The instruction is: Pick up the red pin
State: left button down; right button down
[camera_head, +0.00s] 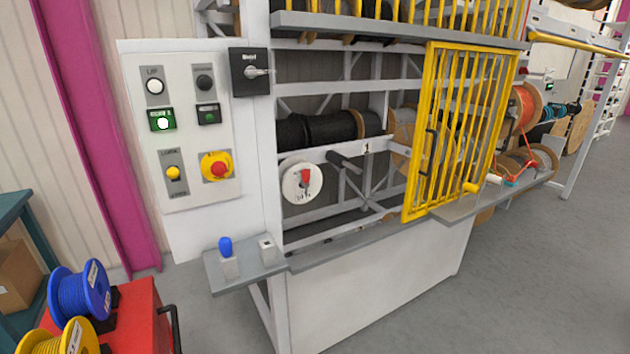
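A small red piece (305,178), which looks like the red pin, sits at the middle of a white round disc (291,190) with dark lettering. The disc is at the front of the grey reel rack, left of its middle. The red piece is small here, and I cannot tell how it is held. Neither of my grippers shows in the head view.
A control panel (198,185) is left of the rack. A small shelf (245,277) below holds a blue-topped piece (225,246). A yellow barred gate (463,125) stands open at right. A red cart (140,318) with cable spools is front left. Floor at front right is clear.

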aim_at(306, 172)
jog(key=i+l+u, duration=0.1)
jog(key=i+l, duration=0.15)
jog(key=i+l+u, duration=0.1)
jog(key=l, duration=0.35)
jog(key=i+l+u, duration=0.1)
jog(key=i+l, duration=0.25)
jog(key=i+l+u, duration=0.1)
jog(key=l, duration=0.3)
jog(key=i+l+u, duration=0.1)
jog(key=i+l, duration=0.15)
jog(key=l, duration=0.15)
